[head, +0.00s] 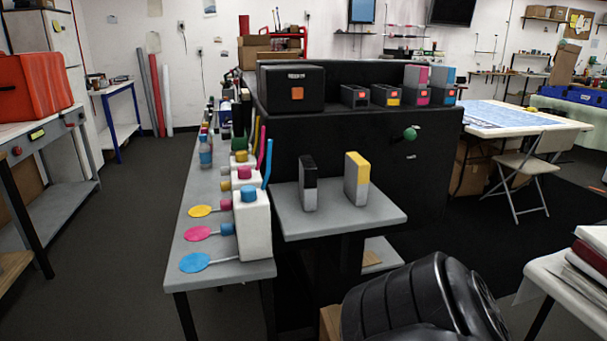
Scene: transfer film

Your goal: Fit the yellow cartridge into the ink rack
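The yellow cartridge (357,180) stands upright on a small grey table, with a yellow upper part, a grey lower part and a dark narrow side. A black and grey cartridge (308,184) stands upright to its left, apart from it. The ink rack is a row of dark bays on top of the black printer. The bay with a yellow mark (385,96) and the leftmost bay (355,97) show no cartridge sticking up. A magenta cartridge (415,76) and a cyan cartridge (442,76) stand in the two right bays. Neither gripper is in view.
The grey table (340,221) has bare room around both cartridges. The black printer (360,150) stands behind it, with a green knob (410,134). A long bench (225,270) at left holds white ink bottles (253,225) and coloured discs. A black link of mine fills the lower right.

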